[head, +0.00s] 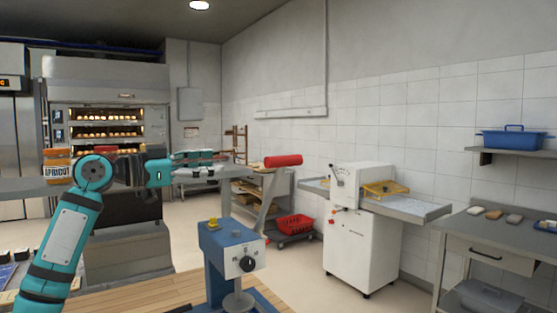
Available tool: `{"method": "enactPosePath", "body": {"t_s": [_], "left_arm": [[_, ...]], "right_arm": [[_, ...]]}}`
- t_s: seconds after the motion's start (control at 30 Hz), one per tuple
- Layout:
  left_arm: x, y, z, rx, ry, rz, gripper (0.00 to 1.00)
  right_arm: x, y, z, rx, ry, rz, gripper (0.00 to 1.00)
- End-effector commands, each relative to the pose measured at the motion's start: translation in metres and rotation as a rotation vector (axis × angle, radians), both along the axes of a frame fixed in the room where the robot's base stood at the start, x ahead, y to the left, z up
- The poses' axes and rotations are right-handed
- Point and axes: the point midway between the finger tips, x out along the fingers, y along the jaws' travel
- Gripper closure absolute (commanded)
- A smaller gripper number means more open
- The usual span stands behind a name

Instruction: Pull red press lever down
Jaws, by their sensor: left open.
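The press lever has a red cylindrical grip (283,161) at the top of a grey arm (273,198). The arm slants up and to the right from beside the blue press (233,241), so the lever stands raised. The press has a yellow knob on top and a dark dial on its front. My left gripper (212,157) reaches in from the left and points right toward the red grip. It is open and empty, with a visible gap between it and the grip in the picture. My right gripper is out of view.
The press stands at the edge of a wooden worktop (140,295). An apricot jar (57,165) shows behind my left arm. A deck oven (108,125) is at the back left. A white machine (362,235) and a steel bench (480,232) stand right. A red crate (296,226) sits low behind.

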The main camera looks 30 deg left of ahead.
Motion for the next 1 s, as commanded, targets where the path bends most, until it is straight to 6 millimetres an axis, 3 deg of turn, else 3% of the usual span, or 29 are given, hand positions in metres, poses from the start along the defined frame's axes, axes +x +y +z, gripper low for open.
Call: {"method": "enactPosePath", "body": {"t_s": [0.2, 0.3, 0.7, 1.0], "left_arm": [[0.035, -0.015, 0.005, -0.002, 0.004, -0.004, 0.49], [0.055, -0.024, 0.005, -0.002, 0.005, -0.004, 0.49], [0.132, -0.056, 0.003, -0.002, 0.006, -0.002, 0.49], [0.156, -0.065, -0.001, 0.000, 0.005, 0.000, 0.49]], "right_arm": [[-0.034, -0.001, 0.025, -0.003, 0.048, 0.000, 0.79], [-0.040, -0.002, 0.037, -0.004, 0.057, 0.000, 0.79], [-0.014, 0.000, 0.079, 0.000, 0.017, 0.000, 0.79], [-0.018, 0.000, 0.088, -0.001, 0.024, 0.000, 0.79]]}}
